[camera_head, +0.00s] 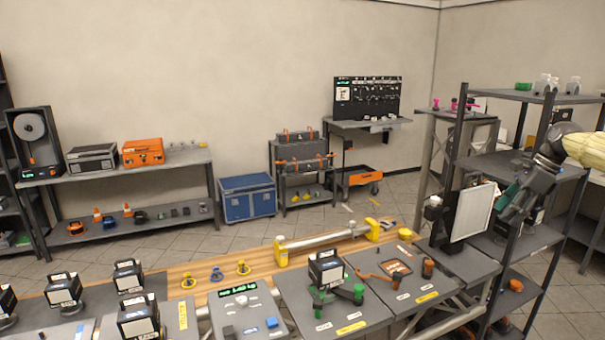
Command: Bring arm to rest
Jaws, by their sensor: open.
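My arm enters from the right edge with a pale yellow sleeve and dark joints. My gripper (507,212) points down and to the left at the right of the view, in front of the dark shelf rack. It is open, and I see nothing held in it. A white panel (473,212) in a dark stand appears just left of it; whether they touch cannot be told.
A wooden workbench (202,272) spans the front, with grey trays, black boxed devices (327,268) and a pipe in yellow clamps (322,241). The dark rack (546,174) stands close around my arm. Open tiled floor (235,238) lies behind the bench.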

